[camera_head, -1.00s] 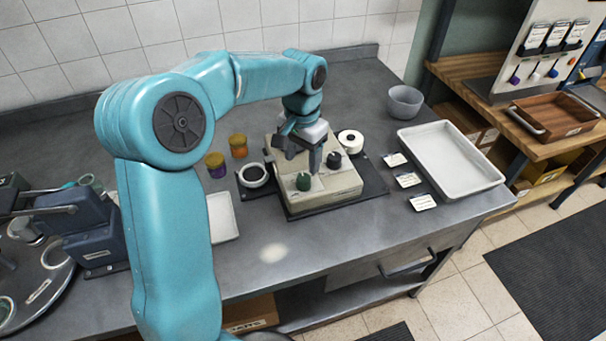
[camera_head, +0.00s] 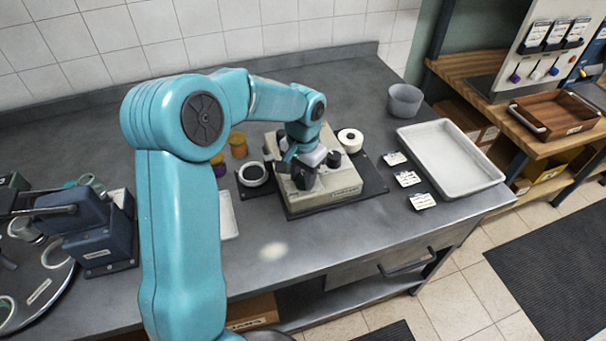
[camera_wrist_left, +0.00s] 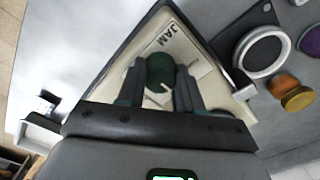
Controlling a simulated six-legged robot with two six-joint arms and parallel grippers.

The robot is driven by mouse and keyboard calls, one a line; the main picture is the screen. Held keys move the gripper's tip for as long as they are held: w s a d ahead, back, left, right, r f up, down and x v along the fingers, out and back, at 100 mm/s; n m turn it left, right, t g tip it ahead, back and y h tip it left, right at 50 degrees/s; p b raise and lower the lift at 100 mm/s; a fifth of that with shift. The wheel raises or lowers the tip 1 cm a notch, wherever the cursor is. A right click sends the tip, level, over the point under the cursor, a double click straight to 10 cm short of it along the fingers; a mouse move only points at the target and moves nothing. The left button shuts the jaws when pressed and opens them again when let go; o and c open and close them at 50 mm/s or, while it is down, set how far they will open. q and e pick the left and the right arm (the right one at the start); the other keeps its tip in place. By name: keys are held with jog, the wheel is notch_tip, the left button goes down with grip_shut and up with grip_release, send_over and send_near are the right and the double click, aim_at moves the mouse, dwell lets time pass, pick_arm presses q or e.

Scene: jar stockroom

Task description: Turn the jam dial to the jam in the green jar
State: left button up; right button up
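The jam dial is a dark green knob (camera_wrist_left: 160,72) with a white pointer line, on a cream panel (camera_wrist_left: 196,68) marked JAM. In the head view it is hidden under my left gripper (camera_head: 303,180). That gripper is down at the front of the cream machine (camera_head: 343,189). In the left wrist view my left gripper (camera_wrist_left: 160,85) has one finger on each side of the knob, apart; I cannot tell whether they touch it. A purple jar (camera_wrist_left: 310,40) and an orange-lidded jar (camera_wrist_left: 291,92) stand beside the machine. I cannot make out a green jar. My right gripper is not in view.
A black knob (camera_head: 333,158) sits on the machine. A round dark dish with a pale rim (camera_head: 253,174) and a white roll (camera_head: 350,138) flank it. Label cards (camera_head: 407,179), a white tray (camera_head: 404,134) and a grey bowl (camera_head: 404,100) lie right. The counter front is clear.

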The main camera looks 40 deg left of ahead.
pick_arm(q)
jog(key=shift+w, duration=0.1)
dwell(0.3)
jog(key=m, duration=0.4)
jog(key=shift+m, duration=0.4)
jog(key=m, duration=0.4)
jog(key=shift+m, duration=0.4)
jog(key=o, duration=1)
jog(key=shift+w, duration=0.1)
jog(key=shift+o, duration=0.2)
jog(key=shift+r, duration=0.1)
notch_tip(320, 180, up, 16)
